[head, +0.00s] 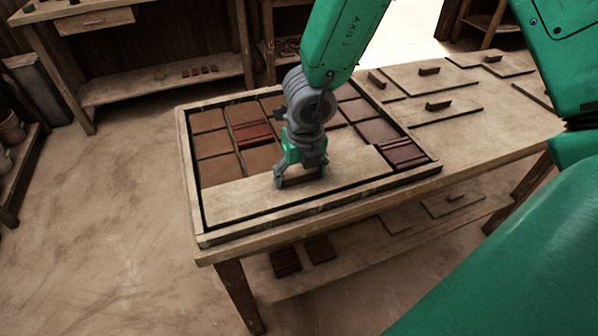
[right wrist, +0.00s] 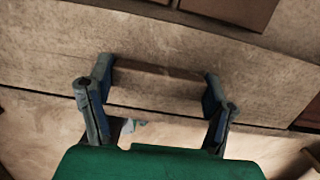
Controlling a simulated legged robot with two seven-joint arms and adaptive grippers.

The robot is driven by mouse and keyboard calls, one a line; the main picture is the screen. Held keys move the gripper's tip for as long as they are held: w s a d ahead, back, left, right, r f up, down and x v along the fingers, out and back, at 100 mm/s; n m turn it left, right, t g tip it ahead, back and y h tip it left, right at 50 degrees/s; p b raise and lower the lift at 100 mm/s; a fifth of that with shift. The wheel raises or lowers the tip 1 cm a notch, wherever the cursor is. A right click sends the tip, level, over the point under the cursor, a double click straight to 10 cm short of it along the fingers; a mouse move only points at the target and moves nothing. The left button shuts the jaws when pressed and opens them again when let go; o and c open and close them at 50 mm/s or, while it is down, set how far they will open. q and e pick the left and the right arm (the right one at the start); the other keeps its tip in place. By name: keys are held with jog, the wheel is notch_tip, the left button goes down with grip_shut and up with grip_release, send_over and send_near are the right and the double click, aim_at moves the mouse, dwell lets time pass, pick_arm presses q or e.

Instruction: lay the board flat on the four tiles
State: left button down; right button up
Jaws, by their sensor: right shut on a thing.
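The pale wooden board (head: 240,199) lies along the front row of the tile frame (head: 215,238). It looks about level and covers whatever is under it; I cannot tell whether it touches the tiles. My right gripper (head: 300,181) points down at the board's middle, shut on its handle. In the right wrist view the fingers stand at both ends of the dark handle (right wrist: 165,70) on the board (right wrist: 150,98). Brown tiles (head: 213,145) show behind the board, and a dark red ridged tile (head: 403,153) lies uncovered at its right end. My left gripper is not in view.
More boards with handles (head: 436,105) lie on the bench (head: 500,133) to the right of the frame. Boards and dark tiles (head: 285,262) lie on the shelf below. A second bench (head: 160,85) stands at the back left.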

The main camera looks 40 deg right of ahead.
jog(key=shift+f, duration=0.25)
dwell(0.6)
jog(key=o, duration=1.7)
jog(key=shift+r, duration=0.15)
jog(key=shift+r, duration=0.35)
notch_tip(320, 180, up, 11)
jog(key=s, duration=0.1)
jog(key=shift+s, duration=0.3)
jog(key=shift+a+f, duration=0.1)
